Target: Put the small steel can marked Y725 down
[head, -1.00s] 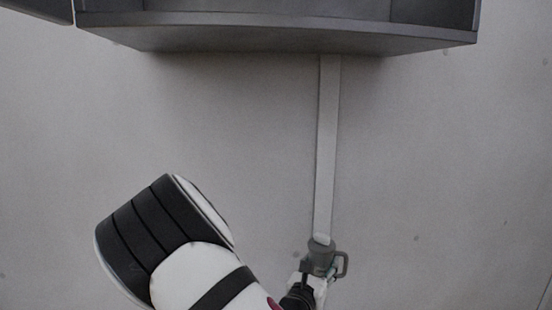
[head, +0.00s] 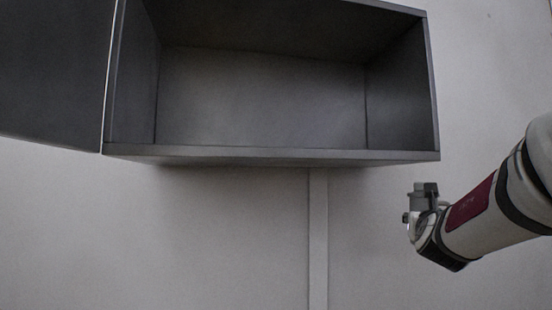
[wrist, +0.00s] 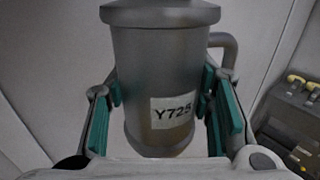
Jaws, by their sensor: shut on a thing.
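The small steel can marked Y725 (wrist: 152,78) fills the middle of the wrist view. It is grey metal with a wide rim, a side handle on the right and a white label. My gripper (wrist: 165,125) has its green-padded fingers on both sides of the can, shut on it. In the head view my gripper (head: 424,205) is at the right, below and near the right end of an open cabinet. The can there is small and dark, and its details cannot be made out.
The open grey cabinet (head: 270,153) on the wall is empty where I see inside. Its door (head: 55,75) stands open to the left. A pale vertical strip (head: 318,240) runs down the wall below it. A dark box with yellow parts (wrist: 290,120) shows at the right of the wrist view.

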